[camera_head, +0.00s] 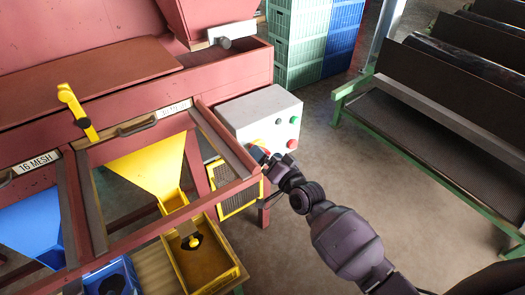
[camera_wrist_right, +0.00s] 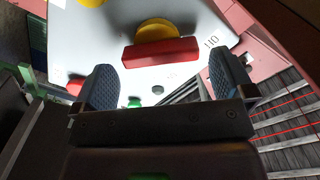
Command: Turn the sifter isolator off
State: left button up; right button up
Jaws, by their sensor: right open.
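The sifter isolator is a red bar handle (camera_wrist_right: 160,53) on a yellow disc (camera_wrist_right: 157,27), on the face of a pale grey control box (camera_head: 262,115). In the right wrist view the bar lies roughly level across the picture, just beyond the fingertips. My right gripper (camera_wrist_right: 163,80) is open and empty, its dark pads apart on either side of the bar's line; contact cannot be told. In the head view my right gripper (camera_head: 260,156) is at the box's lower front and mostly hides the isolator. My left gripper is not in view.
The box also carries a green button (camera_head: 295,120), a red button (camera_head: 292,144) and a dark button (camera_head: 278,122). The red sifter frame (camera_head: 228,88) stands close on the left, with a yellow chute (camera_head: 150,165) and blue chute (camera_head: 32,230). Floor is clear right of the box.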

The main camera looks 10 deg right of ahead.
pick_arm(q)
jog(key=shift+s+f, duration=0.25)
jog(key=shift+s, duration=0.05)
pick_arm(e)
jog(key=v, duration=0.7)
jog(key=shift+s+d, duration=0.15)
jog(key=shift+s, duration=0.15)
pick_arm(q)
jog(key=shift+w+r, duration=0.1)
pick_arm(e)
jog(key=s+d+f+n+g+h, duration=0.2)
jog(key=s+d+f, duration=0.3)
jog(key=s, duration=0.4)
jog(key=s+d+f+n+g+h, duration=0.2)
jog(key=s+d+f+h, duration=0.3)
jog(key=s, duration=0.5)
notch_tip(320, 180, down, 3)
jog(key=shift+s+d+r+n+g, duration=0.15)
jog(key=shift+d+r+n+g, duration=0.2)
jog(key=shift+d+n, duration=0.4)
